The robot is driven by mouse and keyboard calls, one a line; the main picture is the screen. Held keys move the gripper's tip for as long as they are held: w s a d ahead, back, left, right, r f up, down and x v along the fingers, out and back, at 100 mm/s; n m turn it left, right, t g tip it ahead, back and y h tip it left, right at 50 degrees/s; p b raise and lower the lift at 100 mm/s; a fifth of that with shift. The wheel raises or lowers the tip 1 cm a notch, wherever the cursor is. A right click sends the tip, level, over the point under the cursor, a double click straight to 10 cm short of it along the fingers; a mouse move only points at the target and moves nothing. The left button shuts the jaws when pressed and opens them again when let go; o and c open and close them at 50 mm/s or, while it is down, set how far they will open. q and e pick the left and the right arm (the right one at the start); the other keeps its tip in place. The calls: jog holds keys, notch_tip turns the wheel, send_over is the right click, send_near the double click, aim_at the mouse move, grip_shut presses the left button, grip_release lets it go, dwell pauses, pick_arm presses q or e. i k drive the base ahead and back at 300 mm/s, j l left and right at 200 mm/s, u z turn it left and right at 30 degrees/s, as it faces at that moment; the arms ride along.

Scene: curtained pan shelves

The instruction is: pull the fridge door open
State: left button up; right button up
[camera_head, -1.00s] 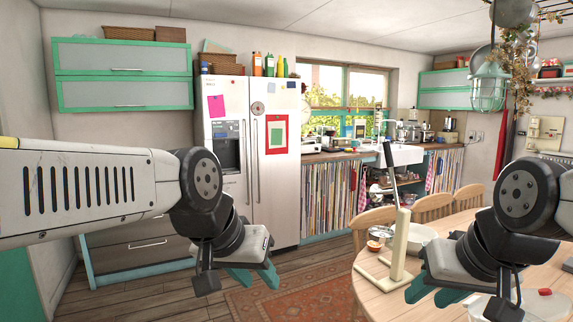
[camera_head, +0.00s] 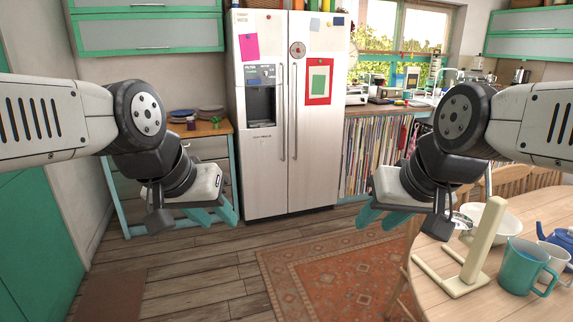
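The fridge (camera_head: 263,180) is a tall silver two-door unit against the back wall. Both doors look closed. Two long vertical handles (camera_head: 282,120) run side by side at the middle seam, and the left door has a dark water dispenser (camera_head: 261,106). Neither gripper touches the fridge.
A round wooden table (camera_head: 424,290) with a paper-towel stand, bowl and teal mug (camera_head: 518,268) stands at the right. A red patterned rug (camera_head: 335,275) lies on the wooden floor ahead. A wood-topped cabinet (camera_head: 205,128) stands left of the fridge.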

aim_at(317, 81)
jog(key=i+u, duration=0.35)
jog(key=i, duration=1.65)
jog(key=i+j+z, duration=0.2)
jog(key=i, duration=0.25)
jog(key=i+z, duration=0.25)
jog(key=i, duration=0.25)
jog(key=i+j+z, duration=0.2)
jog(key=i, duration=0.25)
jog(key=i+j+z, duration=0.2)
jog(key=i+j, duration=0.15)
jog(key=i, duration=0.05)
